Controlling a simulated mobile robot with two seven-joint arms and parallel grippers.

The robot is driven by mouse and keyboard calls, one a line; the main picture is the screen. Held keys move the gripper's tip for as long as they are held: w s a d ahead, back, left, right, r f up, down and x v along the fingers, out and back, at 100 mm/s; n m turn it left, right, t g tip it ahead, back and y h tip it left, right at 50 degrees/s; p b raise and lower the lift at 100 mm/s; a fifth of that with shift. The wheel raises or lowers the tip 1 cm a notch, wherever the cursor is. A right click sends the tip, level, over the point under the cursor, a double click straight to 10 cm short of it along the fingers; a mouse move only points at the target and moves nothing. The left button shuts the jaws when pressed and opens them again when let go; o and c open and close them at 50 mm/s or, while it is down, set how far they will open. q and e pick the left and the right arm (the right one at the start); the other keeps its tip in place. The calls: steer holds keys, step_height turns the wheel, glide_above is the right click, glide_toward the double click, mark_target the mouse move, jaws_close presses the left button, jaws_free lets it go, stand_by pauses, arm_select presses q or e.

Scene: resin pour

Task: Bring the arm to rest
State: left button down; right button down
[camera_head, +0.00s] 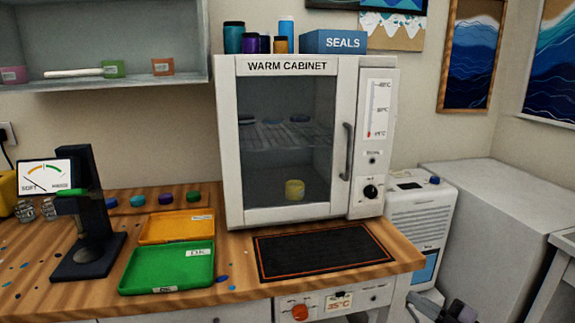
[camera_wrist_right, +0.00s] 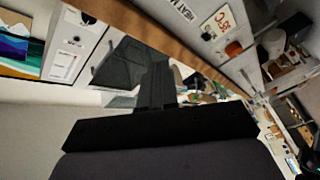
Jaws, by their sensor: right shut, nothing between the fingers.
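My right gripper (camera_head: 458,312) shows at the bottom right of the head view, below the right end of the wooden bench and partly cut by the picture edge. In the right wrist view its dark fingers (camera_wrist_right: 157,85) are together, with nothing held between them. The gripper is apart from the bench and touches nothing that I can see. My left gripper is in neither view.
The wooden bench (camera_head: 225,300) carries a closed warm cabinet (camera_head: 228,150), a black mat (camera_head: 320,250), a green tray (camera_head: 165,270), an orange tray (camera_head: 175,228) and a dark press-like stand (camera_head: 90,245). A white appliance (camera_head: 420,215) stands right of the bench.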

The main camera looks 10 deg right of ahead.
steer(key=s+a+f+m+g+h, duration=0.2)
steer(key=s+a+f+m, duration=0.2)
steer(key=s, duration=0.4)
steer(key=s+a+f+m+g+h+p, duration=0.1)
steer(key=s+a+f+m+g+h, duration=0.1)
steer(key=s+a+f+m, duration=0.3)
steer(key=s+a+f+m+g+h, duration=0.1)
steer(key=s+a+f+m+h, duration=0.2)
steer(key=s, duration=0.8)
steer(key=a+f+m, duration=0.2)
steer(key=a+m, duration=0.1)
steer(key=shift+a+g+h+p, duration=0.4)
steer(key=shift+f, duration=0.1)
